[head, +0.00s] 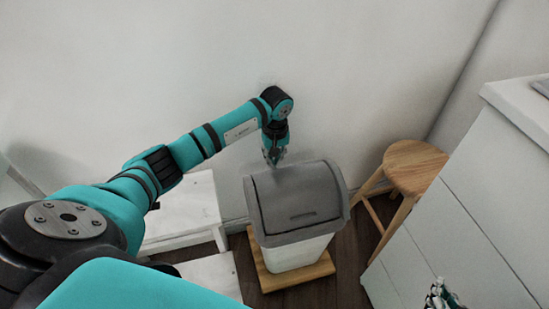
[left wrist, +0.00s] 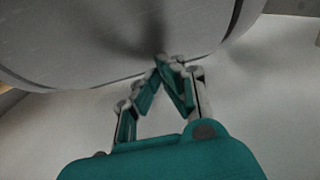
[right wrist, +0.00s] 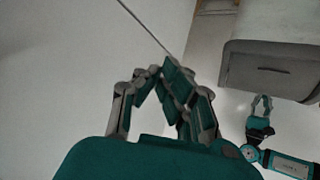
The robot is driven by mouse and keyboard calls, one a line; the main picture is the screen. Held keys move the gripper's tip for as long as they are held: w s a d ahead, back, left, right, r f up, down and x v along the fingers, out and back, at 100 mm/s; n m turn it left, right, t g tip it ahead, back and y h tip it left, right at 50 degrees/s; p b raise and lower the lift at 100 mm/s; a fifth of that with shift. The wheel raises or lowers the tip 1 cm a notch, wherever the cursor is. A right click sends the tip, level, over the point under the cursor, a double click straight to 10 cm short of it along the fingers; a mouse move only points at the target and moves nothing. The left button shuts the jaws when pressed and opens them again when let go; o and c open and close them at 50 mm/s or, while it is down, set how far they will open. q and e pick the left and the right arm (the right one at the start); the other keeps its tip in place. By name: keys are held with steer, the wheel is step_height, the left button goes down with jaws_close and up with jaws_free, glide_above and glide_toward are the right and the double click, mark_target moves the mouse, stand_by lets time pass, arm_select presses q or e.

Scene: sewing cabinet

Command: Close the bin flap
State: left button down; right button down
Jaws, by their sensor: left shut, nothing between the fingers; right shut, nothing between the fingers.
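The bin has a grey lid and a white body (head: 297,254). Its grey flap (head: 300,197), with a slot-like handle, lies about level with the lid rim; I cannot tell whether it is fully seated. The flap also shows in the right wrist view (right wrist: 275,69). My left gripper (head: 273,160) is shut and empty, pointing down at the lid's back edge. In the left wrist view its fingertips (left wrist: 162,60) overlap the grey lid surface (left wrist: 90,40); contact is unclear. My right gripper (head: 438,290) is shut and empty at the lower right, away from the bin.
The bin stands on a wooden board (head: 268,280). A wooden stool (head: 414,165) and a white cabinet (head: 470,215) stand to the right. White furniture (head: 185,210) is at the left. A plain wall rises behind the bin.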

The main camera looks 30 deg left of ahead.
arm_select(q)
steer(key=shift+s+d+f+g+h+b, duration=0.15)
steer(key=shift+f+g+h+b, duration=0.25)
steer(key=shift+f, duration=0.3)
arm_select(e)
steer(key=w+r+t, duration=0.1)
steer(key=a+r+t, duration=0.1)
steer(key=w+r, duration=0.1)
steer(key=r, duration=0.1)
steer(key=shift+w+a+t+y, duration=0.2)
steer(key=shift+w+t+y, duration=0.15)
steer(key=shift+t+y, duration=0.05)
